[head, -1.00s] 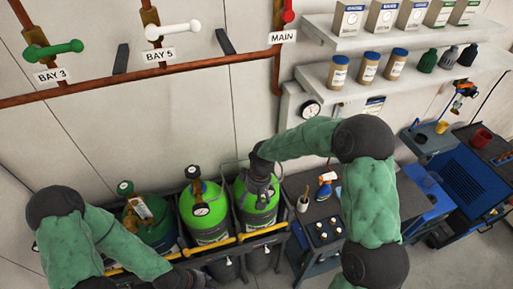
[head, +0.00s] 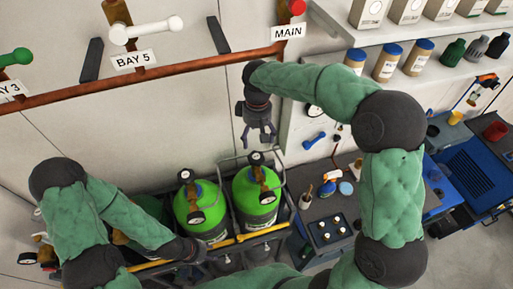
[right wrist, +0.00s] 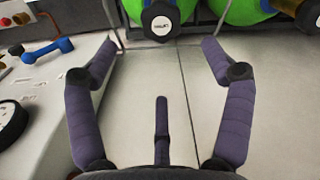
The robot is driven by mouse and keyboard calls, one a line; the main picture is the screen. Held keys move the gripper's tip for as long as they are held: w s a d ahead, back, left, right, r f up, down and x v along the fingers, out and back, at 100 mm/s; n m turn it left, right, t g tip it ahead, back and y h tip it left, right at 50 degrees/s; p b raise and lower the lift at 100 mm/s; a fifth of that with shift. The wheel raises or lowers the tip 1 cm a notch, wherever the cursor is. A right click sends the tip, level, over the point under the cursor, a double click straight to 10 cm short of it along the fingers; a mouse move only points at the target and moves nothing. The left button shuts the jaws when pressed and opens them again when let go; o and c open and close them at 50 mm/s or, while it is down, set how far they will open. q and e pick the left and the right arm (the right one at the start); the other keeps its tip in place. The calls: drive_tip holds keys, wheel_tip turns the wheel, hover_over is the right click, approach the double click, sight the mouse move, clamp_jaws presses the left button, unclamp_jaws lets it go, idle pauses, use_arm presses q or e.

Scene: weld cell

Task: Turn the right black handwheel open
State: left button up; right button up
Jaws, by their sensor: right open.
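The right green cylinder (head: 248,212) stands in the rack with its black handwheel (head: 256,158) on top of a brass valve. In the right wrist view the handwheel (right wrist: 160,21) is a black lobed knob with a white label, at the top centre. My right gripper (head: 260,138) is open and empty. It is above and apart from this handwheel, pointing down near the wall.
A second green cylinder (head: 195,220) with its own black handwheel (head: 185,175) stands left of it. A rack hoop is beside the right handwheel. A blue handle (head: 315,141) is on the wall panel. A dark cart (head: 305,208) stands right. A red-brown pipe (head: 165,70) runs above.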

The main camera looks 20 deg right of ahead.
sight(256, 156)
drive_tip(key=shift+s+a+f+b, duration=0.1)
drive_tip(key=shift+s+f+b, duration=0.35)
drive_tip(key=shift+f, duration=0.25)
wheel_tip(256, 156, down, 8)
drive_tip(key=b, duration=0.5)
drive_tip(key=shift+w+f, duration=0.1)
drive_tip(key=shift+f, duration=0.05)
drive_tip(key=shift+w+f+b, duration=0.15)
drive_tip(key=shift+f+b, duration=0.3)
drive_tip(key=c, duration=1.2)
